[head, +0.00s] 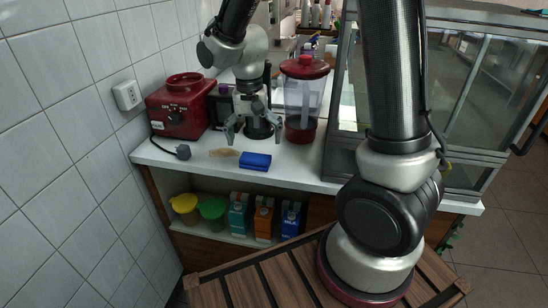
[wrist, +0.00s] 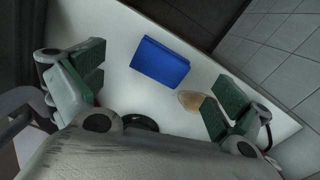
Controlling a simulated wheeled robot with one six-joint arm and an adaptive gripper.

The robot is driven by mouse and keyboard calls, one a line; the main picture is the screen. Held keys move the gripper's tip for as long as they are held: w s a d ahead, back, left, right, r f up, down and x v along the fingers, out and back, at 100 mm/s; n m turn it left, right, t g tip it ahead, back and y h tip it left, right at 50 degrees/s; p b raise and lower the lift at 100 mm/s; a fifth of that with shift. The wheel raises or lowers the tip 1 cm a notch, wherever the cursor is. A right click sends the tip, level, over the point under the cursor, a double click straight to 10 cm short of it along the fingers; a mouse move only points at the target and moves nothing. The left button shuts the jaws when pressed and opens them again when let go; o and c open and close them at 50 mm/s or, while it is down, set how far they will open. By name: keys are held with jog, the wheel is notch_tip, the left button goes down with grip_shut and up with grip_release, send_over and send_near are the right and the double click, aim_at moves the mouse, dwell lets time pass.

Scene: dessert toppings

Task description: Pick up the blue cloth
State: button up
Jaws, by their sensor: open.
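The blue cloth (head: 255,161) lies folded flat on the white counter, near its front edge. It also shows in the wrist view (wrist: 160,62), between and beyond the fingers. My gripper (head: 252,136) is open and empty above the counter, behind the cloth in the head view. In the wrist view my gripper's green-padded fingers (wrist: 158,98) stand wide apart, and neither touches the cloth. Nothing covers the cloth in either view.
A tan flat item (head: 223,152) lies left of the cloth, near a plug (head: 183,152). A red appliance (head: 180,106) and a red-lidded blender (head: 303,100) stand behind. A glass cabinet (head: 475,90) is at right. Cartons (head: 264,219) and tubs (head: 212,209) fill the shelf below.

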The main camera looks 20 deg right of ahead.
aim_at(255, 157)
jog(key=shift+w+r+m, duration=0.2)
jog(key=shift+w+m, duration=0.2)
jog(key=shift+m, duration=0.2)
jog(key=shift+w+f+m+t, duration=0.1)
jog(key=shift+w+m+t, duration=0.15)
jog(key=shift+m, duration=0.35)
jog(key=f, duration=0.7)
jog(key=shift+d+f, duration=0.2)
jog(key=shift+f, duration=0.1)
jog(key=c, duration=1.1)
